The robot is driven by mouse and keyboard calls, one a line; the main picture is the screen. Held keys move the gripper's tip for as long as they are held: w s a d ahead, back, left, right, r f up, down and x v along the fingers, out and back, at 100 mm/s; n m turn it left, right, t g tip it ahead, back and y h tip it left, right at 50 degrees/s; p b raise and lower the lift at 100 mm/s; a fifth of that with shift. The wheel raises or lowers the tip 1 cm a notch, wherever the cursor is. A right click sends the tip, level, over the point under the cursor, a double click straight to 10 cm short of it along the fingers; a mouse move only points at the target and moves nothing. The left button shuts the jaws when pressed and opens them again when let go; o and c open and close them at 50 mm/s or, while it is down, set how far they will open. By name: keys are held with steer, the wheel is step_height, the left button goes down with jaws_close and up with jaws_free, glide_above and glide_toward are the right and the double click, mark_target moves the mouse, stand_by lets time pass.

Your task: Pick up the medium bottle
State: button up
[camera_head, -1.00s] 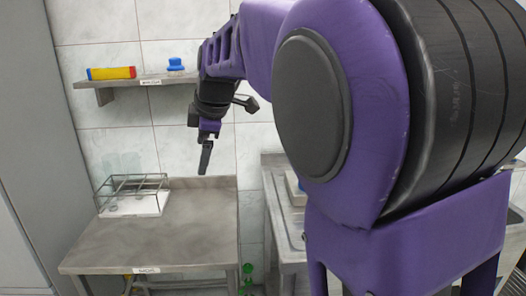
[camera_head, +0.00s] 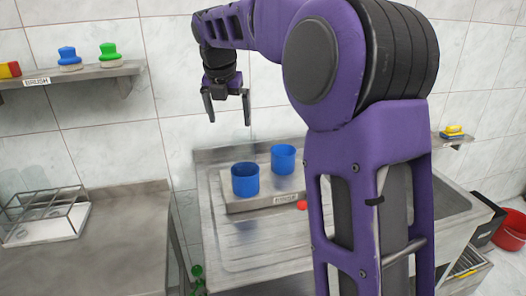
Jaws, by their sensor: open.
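My gripper (camera_head: 228,112) is open and empty, fingers pointing down, high in front of the tiled wall. In the picture it is above and a little left of two blue cup-like containers, the left one (camera_head: 245,180) and the right one (camera_head: 284,159). They stand on a flat labelled stand (camera_head: 262,200) on the metal sink counter. I cannot make out any thing that is clearly the medium bottle. My arm hides part of the counter and sink.
A small red round thing (camera_head: 302,205) lies beside the stand. A wire rack (camera_head: 48,212) sits on the left metal table (camera_head: 110,235). The wall shelf (camera_head: 105,71) holds blue and green brushes. A green object (camera_head: 198,272) is low between table and counter. A red bucket (camera_head: 510,230) stands right.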

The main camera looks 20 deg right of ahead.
mark_target(242, 137)
steer(key=shift+n, duration=0.3)
steer(key=x, duration=0.4)
steer(key=d+b+x, duration=0.1)
steer(key=x, duration=0.3)
steer(key=w+d+x, duration=0.1)
steer(key=x, duration=0.3)
steer(key=shift+d+r, duration=0.25)
steer(key=shift+r, duration=0.1)
steer(key=shift+b+x, duration=0.5)
steer(key=shift+x, duration=2.35)
steer(key=shift+s, duration=0.15)
steer(key=c, duration=1.1)
